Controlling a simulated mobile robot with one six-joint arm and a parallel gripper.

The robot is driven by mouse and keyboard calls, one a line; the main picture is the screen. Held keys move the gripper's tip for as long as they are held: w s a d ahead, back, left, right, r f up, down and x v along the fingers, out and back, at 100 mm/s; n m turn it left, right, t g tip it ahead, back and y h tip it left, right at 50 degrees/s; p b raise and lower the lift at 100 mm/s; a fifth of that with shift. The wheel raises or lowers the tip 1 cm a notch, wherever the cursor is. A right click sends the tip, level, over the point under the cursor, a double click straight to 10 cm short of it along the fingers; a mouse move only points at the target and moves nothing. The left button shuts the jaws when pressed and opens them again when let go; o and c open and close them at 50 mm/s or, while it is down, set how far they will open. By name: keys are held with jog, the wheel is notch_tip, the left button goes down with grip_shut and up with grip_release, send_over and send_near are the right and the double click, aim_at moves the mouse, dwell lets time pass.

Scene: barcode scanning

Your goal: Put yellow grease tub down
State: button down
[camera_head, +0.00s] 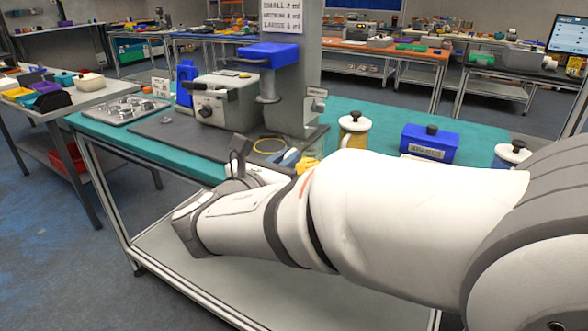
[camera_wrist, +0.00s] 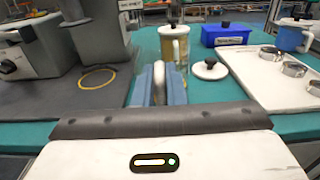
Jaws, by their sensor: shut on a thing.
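My gripper (camera_wrist: 160,85) shows its two blue-grey fingers in the wrist view, close together over the green table top, with a narrow pale thing between them. In the head view a small part of the yellow grease tub (camera_head: 306,164) shows at the fingers, just above my white arm. The arm hides most of the tub, so I cannot tell whether its base touches the table. The gripper is shut on it.
A yellow loop (camera_wrist: 97,78) lies on the dark mat to the left. A white-lidded canister (camera_head: 353,130) and blue box (camera_head: 430,144) stand behind. A loose lid (camera_wrist: 210,69) and a white tray (camera_wrist: 262,85) with metal rings lie right. The grey machine (camera_head: 225,100) stands left.

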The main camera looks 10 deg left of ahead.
notch_tip(320, 180, down, 4)
jog(key=shift+f+b, duration=0.15)
jog(key=shift+b, duration=0.45)
jog(key=shift+f, duration=0.1)
jog(key=c, duration=1.5)
grip_release()
jog(key=shift+s+a, duration=0.1)
jog(key=p+v, duration=0.1)
jog(key=v, duration=1.1)
jog(key=shift+p, duration=0.4)
